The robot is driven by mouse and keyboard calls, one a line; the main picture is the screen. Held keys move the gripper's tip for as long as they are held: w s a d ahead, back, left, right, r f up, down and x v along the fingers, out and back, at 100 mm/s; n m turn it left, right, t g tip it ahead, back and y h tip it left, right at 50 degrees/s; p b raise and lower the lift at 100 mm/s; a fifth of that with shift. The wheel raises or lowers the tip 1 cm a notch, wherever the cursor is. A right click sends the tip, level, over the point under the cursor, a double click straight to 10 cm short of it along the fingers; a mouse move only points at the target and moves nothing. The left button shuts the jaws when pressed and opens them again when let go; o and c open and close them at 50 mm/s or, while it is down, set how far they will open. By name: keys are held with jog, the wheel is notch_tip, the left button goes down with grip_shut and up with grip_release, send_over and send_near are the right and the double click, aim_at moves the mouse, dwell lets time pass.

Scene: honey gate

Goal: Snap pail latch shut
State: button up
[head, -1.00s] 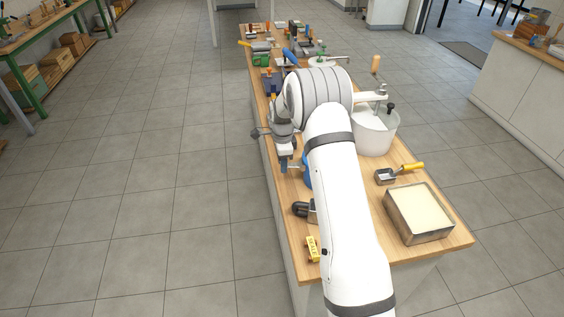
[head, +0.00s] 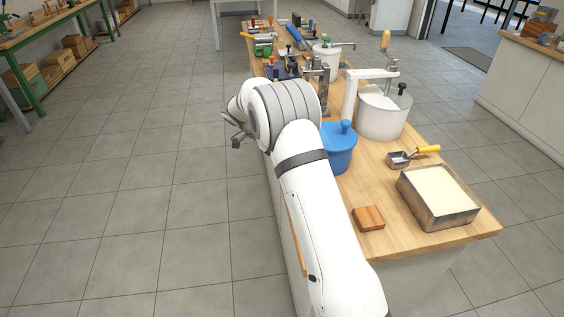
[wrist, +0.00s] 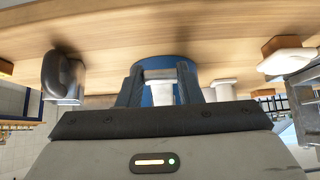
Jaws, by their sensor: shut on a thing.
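The blue pail (head: 339,150) with its knobbed blue lid stands on the wooden bench, just right of my arm in the head view. In the wrist view the blue pail (wrist: 176,66) shows behind and between my fingers. My gripper (wrist: 160,76) faces the pail's side, with its two dark fingers around a small pale part, which looks like the pail latch (wrist: 161,93). Whether the latch is seated cannot be told.
A white pot with a crank (head: 382,112), a scoop (head: 411,156), a metal tray of pale stuff (head: 438,198) and a wooden block (head: 368,218) stand on the bench (head: 400,243). Tools crowd its far end. Floor left of the bench is clear.

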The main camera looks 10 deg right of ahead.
jog(key=f+h+b, duration=0.1)
jog(key=b, duration=0.1)
jog(key=f+h+b, duration=0.1)
jog(key=f+b, duration=0.1)
jog(key=b, duration=0.1)
jog(key=shift+d+h+b, duration=0.2)
jog(key=shift+h+b, duration=0.1)
jog(key=shift+h, duration=0.1)
jog(key=h+b, duration=0.1)
jog(key=b, duration=0.2)
jog(key=shift+d+f+h, duration=0.25)
jog(key=shift+f+h, duration=0.1)
jog(key=shift+h, duration=0.05)
jog(key=h+b, duration=0.1)
jog(key=b, duration=0.1)
jog(key=d+h+b, duration=0.1)
jog(key=b, duration=0.2)
jog(key=shift+d+f+h, duration=0.1)
jog(key=shift+f+h, duration=0.3)
jog(key=shift+d+h+b, duration=0.35)
jog(key=shift+h+b, duration=0.45)
jog(key=shift+b, duration=0.4)
jog(key=o, duration=0.9)
jog(key=shift+r, duration=0.1)
jog(key=a, duration=0.7)
jog(key=shift+a+r+p, duration=0.25)
jog(key=shift+a+p, duration=0.1)
jog(key=shift+p, duration=0.05)
jog(key=shift+c, duration=0.3)
